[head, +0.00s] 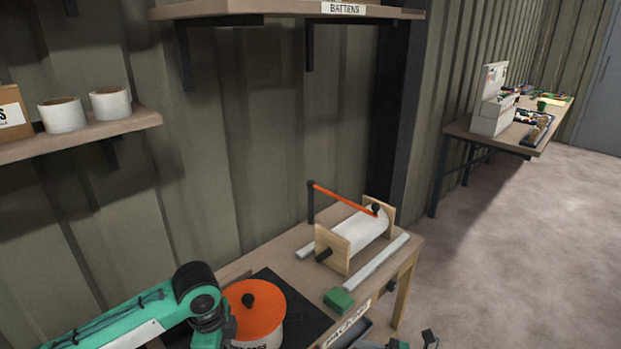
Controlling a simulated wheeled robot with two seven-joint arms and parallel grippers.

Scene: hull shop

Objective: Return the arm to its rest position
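My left arm, green with dark joints, comes in from the lower left. Its dark wrist is beside the orange-lidded white pot (255,312), covering the pot's left edge. The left gripper's fingers are not visible; the picture's bottom edge cuts the arm off there. At the bottom edge, right of the bench, small black and green parts (428,338) show, which look like the tip of my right arm. Too little of them shows to tell whether that gripper is open or holds anything.
The workbench (290,268) bears a white roll (362,232) in a wooden stand, an orange bar above it, a metal straightedge (376,262) and a green block (338,299). Shelves (100,130) overhang at left and top. Floor at right (510,260) is clear; a second bench (480,138) stands beyond.

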